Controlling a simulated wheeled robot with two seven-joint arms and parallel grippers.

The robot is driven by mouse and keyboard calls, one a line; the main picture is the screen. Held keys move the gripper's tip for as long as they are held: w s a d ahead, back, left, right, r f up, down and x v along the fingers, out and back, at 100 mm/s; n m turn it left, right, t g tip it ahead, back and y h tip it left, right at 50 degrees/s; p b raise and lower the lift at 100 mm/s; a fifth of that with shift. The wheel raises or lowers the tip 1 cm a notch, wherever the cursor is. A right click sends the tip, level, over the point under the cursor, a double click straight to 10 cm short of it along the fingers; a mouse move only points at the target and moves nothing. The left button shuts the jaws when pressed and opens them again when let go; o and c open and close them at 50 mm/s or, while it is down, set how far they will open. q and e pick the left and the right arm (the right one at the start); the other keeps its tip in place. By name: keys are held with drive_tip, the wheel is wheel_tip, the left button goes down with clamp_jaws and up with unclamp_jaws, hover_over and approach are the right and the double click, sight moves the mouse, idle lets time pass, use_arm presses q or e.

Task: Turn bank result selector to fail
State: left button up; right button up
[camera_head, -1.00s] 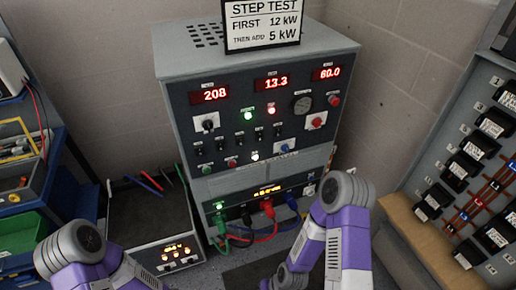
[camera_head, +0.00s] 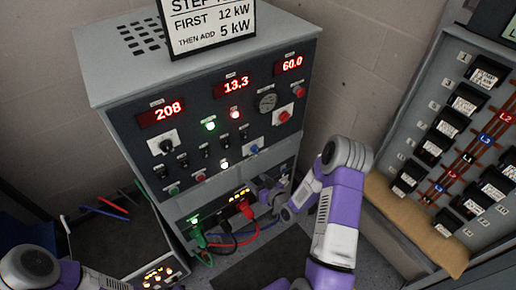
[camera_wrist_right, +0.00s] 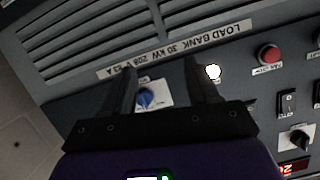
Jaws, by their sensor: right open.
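A blue knob on a small white plate sits low on the upper panel of the grey load bank cabinet (camera_head: 190,66) in the head view (camera_head: 254,149). Its label is too small to read. In the right wrist view the blue knob (camera_wrist_right: 147,98) shows between the two dark fingers. My right gripper (camera_wrist_right: 157,75) is open, with a finger on either side of the knob; contact cannot be told. In the head view my right gripper (camera_head: 268,190) is small and dark, below the knob. My left arm enters at lower left; its gripper is out of frame.
A round white lamp (camera_wrist_right: 213,72) is close beside the right finger. A red button (camera_wrist_right: 269,54) and a black selector (camera_wrist_right: 295,140) are farther right. Coloured leads (camera_head: 240,237) hang from the lower unit. A breaker panel (camera_head: 455,140) stands at right.

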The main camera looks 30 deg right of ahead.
sight(257, 149)
drive_tip(key=d+r+n+t, duration=0.1)
drive_tip(key=d+r+t, duration=0.3)
drive_tip(key=d+r, duration=0.25)
drive_tip(key=shift+n, duration=0.3)
drive_tip(key=w, duration=0.2)
drive_tip(key=w+a, duration=0.1)
drive_tip(key=w, duration=0.5)
drive_tip(key=shift+w+a+b, duration=0.15)
drive_tip(key=shift+b, duration=0.15)
drive_tip(key=c, duration=1)
drive_tip(key=shift+c, duration=0.2)
